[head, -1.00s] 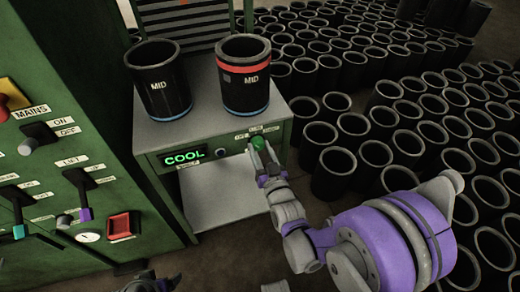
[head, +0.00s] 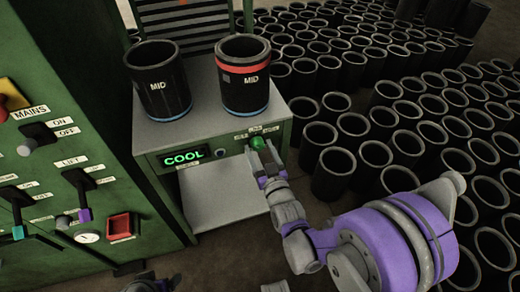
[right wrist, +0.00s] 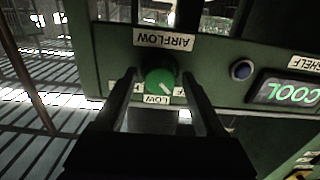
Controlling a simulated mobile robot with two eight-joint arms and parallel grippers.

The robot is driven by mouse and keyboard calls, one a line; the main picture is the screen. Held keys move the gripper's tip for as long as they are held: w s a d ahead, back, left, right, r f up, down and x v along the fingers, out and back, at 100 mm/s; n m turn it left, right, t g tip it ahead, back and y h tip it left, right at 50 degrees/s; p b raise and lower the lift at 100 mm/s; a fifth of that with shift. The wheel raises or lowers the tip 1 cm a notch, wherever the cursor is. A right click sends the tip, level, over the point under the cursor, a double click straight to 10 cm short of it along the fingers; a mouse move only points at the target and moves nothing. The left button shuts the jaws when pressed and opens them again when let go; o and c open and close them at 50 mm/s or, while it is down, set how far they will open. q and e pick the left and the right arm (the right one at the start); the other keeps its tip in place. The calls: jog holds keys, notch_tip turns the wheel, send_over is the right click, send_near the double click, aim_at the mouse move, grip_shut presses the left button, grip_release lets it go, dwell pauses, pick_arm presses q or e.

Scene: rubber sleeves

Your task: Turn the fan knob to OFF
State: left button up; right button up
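A COOL display (head: 184,158) and a round blue button (head: 220,153) are left of the knob. Two black MID sleeves (head: 160,95) (head: 246,92) stand on the cabinet top (head: 205,112). A green control panel (head: 100,140) stands left. Many sleeves crowd the floor right.

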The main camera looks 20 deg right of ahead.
jog(key=shift+o, duration=0.2)
jog(key=s, duration=1)
jog(key=shift+s+d, duration=0.2)
jog(key=shift+s, duration=0.2)
